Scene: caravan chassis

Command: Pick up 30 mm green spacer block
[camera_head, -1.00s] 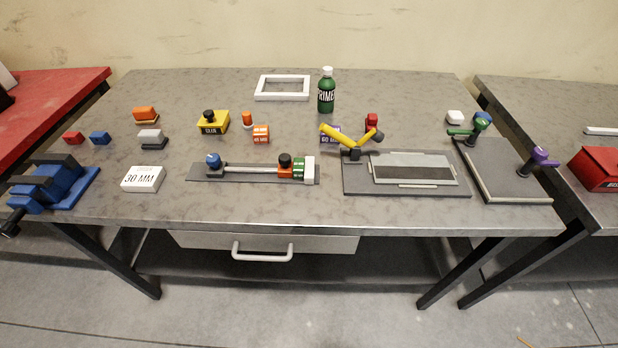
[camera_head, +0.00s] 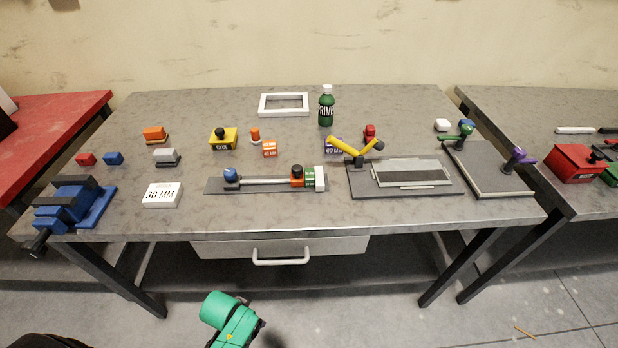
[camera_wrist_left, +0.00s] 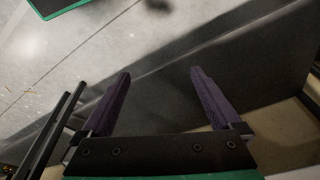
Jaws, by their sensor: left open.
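A white block labelled "30 MM" (camera_head: 162,195) lies flat at the front left of the grey workbench, in the head view. A small green block (camera_head: 309,178) sits at the right end of a rail fixture (camera_head: 262,184), between an orange piece and a white end block; I can read no size on it. My left gripper (camera_wrist_left: 160,76) is open and empty in the left wrist view, with two purple fingers apart above the floor, away from these blocks. A green part of my arm (camera_head: 229,318) shows below the bench edge in the head view. My right gripper is not in view.
A blue vise (camera_head: 75,205) stands left of the white block. A yellow clamp (camera_head: 350,148) stands over a dark plate (camera_head: 360,185) right of the rail. A green bottle (camera_head: 326,106) and white frame (camera_head: 284,104) are behind. A drawer handle (camera_head: 281,258) sticks out below the bench.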

